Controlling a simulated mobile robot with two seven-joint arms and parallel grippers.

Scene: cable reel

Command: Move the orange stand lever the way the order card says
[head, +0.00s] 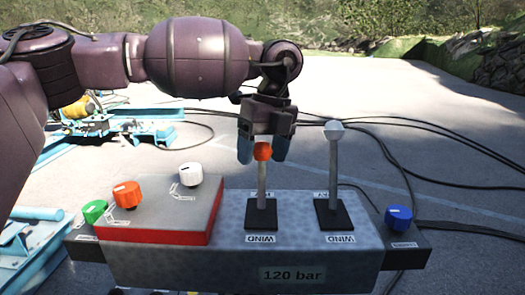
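The lever with the orange knob (262,151) stands about upright on a black base plate on the grey control box (306,248). My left gripper (263,152) hangs down over it, its two blue fingertips on either side of the knob. I cannot tell whether the fingers press on the knob or only surround it. A WIND label lies in front of the lever; the label behind it is partly hidden by the lever. No order card can be made out. My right gripper is not in view.
A second lever with a white top (334,131) stands close to the right. A blue knob (399,216) is at the right end. Green (94,211), orange (127,194) and white (190,174) knobs sit on the left. Black cables (420,180) cross the paved ground.

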